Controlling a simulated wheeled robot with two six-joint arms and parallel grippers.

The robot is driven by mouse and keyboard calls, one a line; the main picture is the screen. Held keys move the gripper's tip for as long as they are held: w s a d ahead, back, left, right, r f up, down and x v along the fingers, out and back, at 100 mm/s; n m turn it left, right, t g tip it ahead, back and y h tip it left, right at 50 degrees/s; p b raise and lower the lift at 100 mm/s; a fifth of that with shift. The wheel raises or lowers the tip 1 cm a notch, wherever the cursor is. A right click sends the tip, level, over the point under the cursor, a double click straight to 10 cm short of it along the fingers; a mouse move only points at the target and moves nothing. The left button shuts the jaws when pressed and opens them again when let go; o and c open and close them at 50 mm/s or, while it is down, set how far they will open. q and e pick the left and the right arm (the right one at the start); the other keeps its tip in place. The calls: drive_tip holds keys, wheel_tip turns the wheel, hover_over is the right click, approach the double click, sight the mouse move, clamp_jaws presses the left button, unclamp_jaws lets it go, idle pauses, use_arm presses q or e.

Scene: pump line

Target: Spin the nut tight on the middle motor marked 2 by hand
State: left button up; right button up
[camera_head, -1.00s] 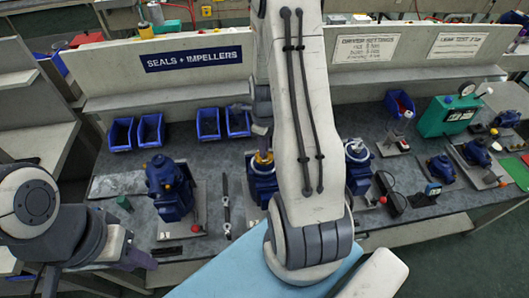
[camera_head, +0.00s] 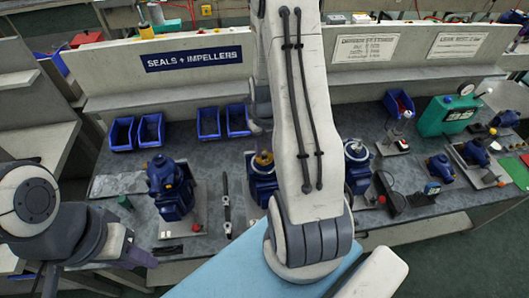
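The middle motor (camera_head: 262,184) is blue and stands upright on the grey bench, partly hidden by my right arm. A brass-coloured nut (camera_head: 263,159) shows on its top; how tightly it sits I cannot tell. My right arm comes down across the centre of the view. Only a grey part of its wrist end shows above and behind the middle motor, apart from the nut; its fingers are hidden. My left gripper (camera_head: 141,257) is dark and seen side-on at the lower left, away from the motors. Whether its fingers are apart cannot be seen.
Another blue motor (camera_head: 170,188) stands left, and a third (camera_head: 357,168) right of my arm. A black-handled tool (camera_head: 226,205) lies between the left and middle motors. Blue bins (camera_head: 151,130) line the back. A green gauge box (camera_head: 447,115) stands at the right.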

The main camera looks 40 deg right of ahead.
drive_tip(key=shift+r, duration=0.1)
drive_tip(key=shift+r+p, duration=1.95)
drive_tip(key=shift+r, duration=0.25)
drive_tip(key=shift+a, duration=0.1)
